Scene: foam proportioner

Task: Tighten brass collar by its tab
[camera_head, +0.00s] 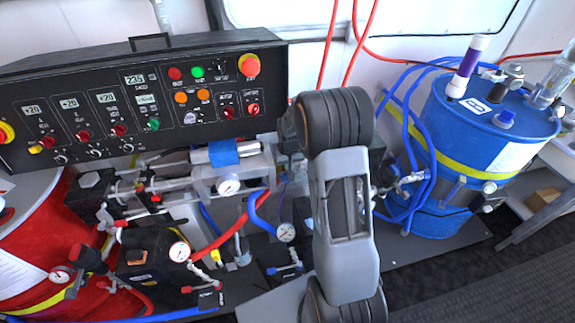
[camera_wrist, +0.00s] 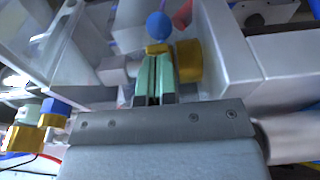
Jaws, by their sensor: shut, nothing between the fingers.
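In the wrist view a brass collar (camera_wrist: 188,61) sits against the left face of a grey metal block, at upper centre. A small brass tab (camera_wrist: 157,48) lies just left of it, right beyond my fingertips. My gripper (camera_wrist: 154,60) has green fingers that are together, with nothing seen between them. The fingertips are just left of the collar and close to the tab; I cannot tell whether they touch it. In the head view my arm covers the gripper, and the collar cannot be made out.
A blue ball knob (camera_wrist: 159,25) stands just beyond the tab. The grey block (camera_wrist: 224,50) bounds the right side. Another brass fitting (camera_wrist: 26,138) is at lower left. In the head view are a control panel (camera_head: 100,85), a blue drum (camera_head: 490,130) and several hoses.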

